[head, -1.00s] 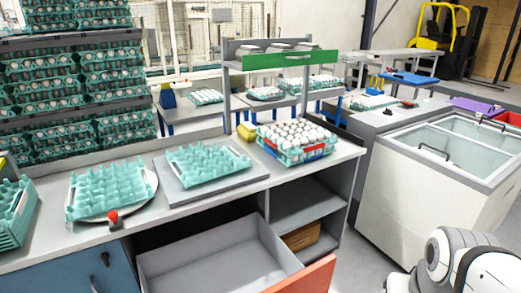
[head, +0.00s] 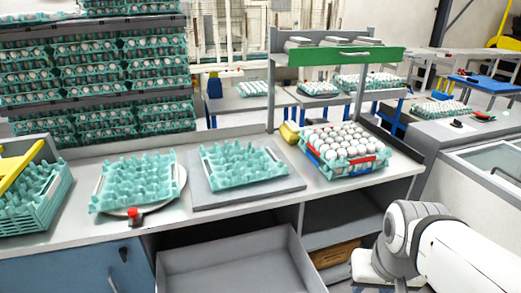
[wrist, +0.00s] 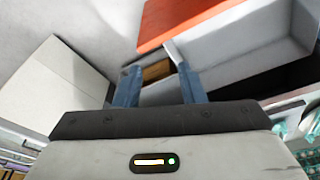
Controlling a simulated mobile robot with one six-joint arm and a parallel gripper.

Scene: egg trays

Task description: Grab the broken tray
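Two empty teal egg trays lie on the counter (head: 75,226). One tray (head: 135,182) sits on a round white plate at the left, and the other tray (head: 240,166) sits on a grey board (head: 262,190) in the middle. I cannot tell from here which one is broken. A teal tray full of white eggs (head: 345,148) stands at the counter's right end. My gripper (wrist: 158,70) is open and empty in the wrist view, facing the open drawer and floor area. In the head view my arm is at the lower right, away from the trays.
An open grey drawer (head: 240,270) sticks out below the counter. A red knob (head: 134,213) stands by the left plate. A teal crate (head: 40,205) is at the far left, and a green-fronted shelf (head: 340,55) rises behind the egg tray. A freezer (head: 490,185) stands at the right.

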